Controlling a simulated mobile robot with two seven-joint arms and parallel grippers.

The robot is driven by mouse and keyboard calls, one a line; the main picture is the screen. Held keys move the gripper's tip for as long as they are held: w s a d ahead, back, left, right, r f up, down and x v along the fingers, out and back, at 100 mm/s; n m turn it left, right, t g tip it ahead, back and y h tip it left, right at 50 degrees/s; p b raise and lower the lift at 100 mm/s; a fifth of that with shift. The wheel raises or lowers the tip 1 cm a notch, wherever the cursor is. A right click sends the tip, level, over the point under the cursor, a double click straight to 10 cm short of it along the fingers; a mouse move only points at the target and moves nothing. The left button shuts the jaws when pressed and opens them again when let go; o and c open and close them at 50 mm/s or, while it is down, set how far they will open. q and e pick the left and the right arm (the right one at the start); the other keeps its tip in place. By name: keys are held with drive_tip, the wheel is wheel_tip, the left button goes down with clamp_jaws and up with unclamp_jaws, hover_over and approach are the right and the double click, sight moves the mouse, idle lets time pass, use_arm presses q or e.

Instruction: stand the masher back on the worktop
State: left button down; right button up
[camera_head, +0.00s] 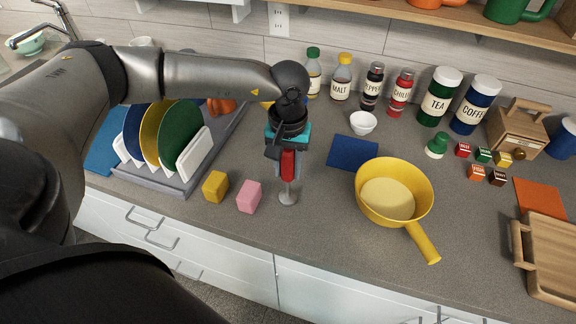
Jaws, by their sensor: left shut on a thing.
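The masher (288,166) has a red handle and a grey metal foot (288,196). It is upright, foot down, near the front of the grey worktop (325,222). My left gripper (288,170) comes down from above and is shut on the red handle. The foot appears at or just above the worktop; I cannot tell whether it touches. The fingers hide part of the handle. My right gripper is not in view.
A pink block (249,196) and a yellow block (215,186) lie left of the masher. A yellow pan (420,195) and a blue cloth (352,153) lie to the right. A plate rack (185,180) stands left. Bare worktop lies between masher and pan.

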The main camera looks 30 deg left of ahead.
use_arm(q)
drive_tip(key=shift+f, duration=0.15)
drive_tip(key=c, duration=0.5)
unclamp_jaws()
wheel_tip(320, 180, up, 12)
drive_tip(key=shift+r, duration=0.2)
idle(0.3)
